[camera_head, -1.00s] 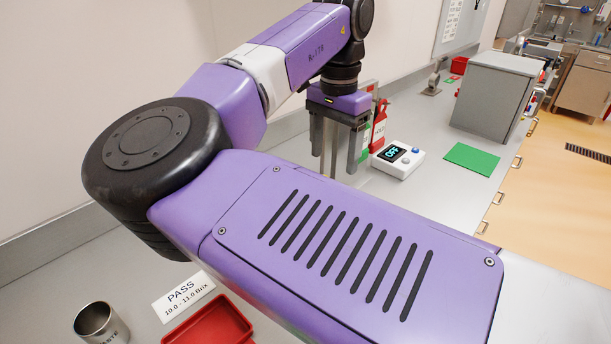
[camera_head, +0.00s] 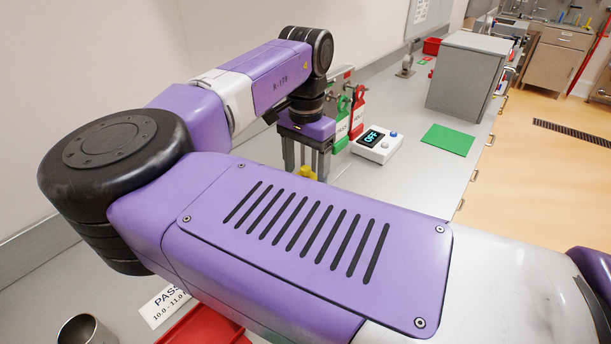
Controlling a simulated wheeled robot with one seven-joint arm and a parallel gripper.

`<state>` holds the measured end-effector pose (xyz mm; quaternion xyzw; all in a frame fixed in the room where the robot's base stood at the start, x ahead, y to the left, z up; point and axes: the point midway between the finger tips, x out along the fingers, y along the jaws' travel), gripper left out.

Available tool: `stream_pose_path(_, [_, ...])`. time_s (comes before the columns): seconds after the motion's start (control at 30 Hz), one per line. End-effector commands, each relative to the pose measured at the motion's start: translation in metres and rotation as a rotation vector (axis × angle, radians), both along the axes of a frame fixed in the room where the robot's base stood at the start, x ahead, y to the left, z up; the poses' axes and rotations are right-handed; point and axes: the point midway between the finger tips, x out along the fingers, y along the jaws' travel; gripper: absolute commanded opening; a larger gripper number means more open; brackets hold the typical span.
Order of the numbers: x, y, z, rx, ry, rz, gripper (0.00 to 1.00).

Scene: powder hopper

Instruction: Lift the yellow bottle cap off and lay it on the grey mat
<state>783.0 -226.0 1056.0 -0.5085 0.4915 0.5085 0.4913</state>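My gripper (camera_head: 306,172) points down over the bench near the wall, with its grey fingers spread apart. A small yellow thing (camera_head: 307,173), which looks like the bottle cap, shows low at the fingertips. I cannot tell whether a finger touches it. The bottle under it is hidden behind my purple arm. I cannot make out a grey mat; my arm covers much of the bench.
Right of my gripper are a green tag (camera_head: 342,128), a red tag (camera_head: 357,112) and a white device (camera_head: 377,146) reading OFF. Farther right lie a green mat (camera_head: 448,139) and a grey cabinet (camera_head: 467,80). A red tray (camera_head: 205,328), PASS card (camera_head: 165,304) and metal cup (camera_head: 84,330) are at lower left.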

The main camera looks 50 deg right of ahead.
Motion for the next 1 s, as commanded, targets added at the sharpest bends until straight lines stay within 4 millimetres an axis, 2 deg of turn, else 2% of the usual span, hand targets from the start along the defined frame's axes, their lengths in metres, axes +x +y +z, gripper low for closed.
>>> stream_pose_path(0.13, [0.0, 0.0, 0.0, 0.0, 0.0, 0.0, 0.7])
stream_pose_path(0.17, [0.0, 0.0, 0.0, 0.0, 0.0, 0.0, 0.66])
stream_pose_path(0.47, [0.0, 0.0, 0.0, 0.0, 0.0, 0.0, 0.08])
stream_pose_path(0.77, [0.0, 0.0, 0.002, 0.0, -0.001, 0.0, 0.06])
stream_pose_path(1.0, [0.0, -0.001, 0.022, -0.001, -0.002, 0.0, 0.06])
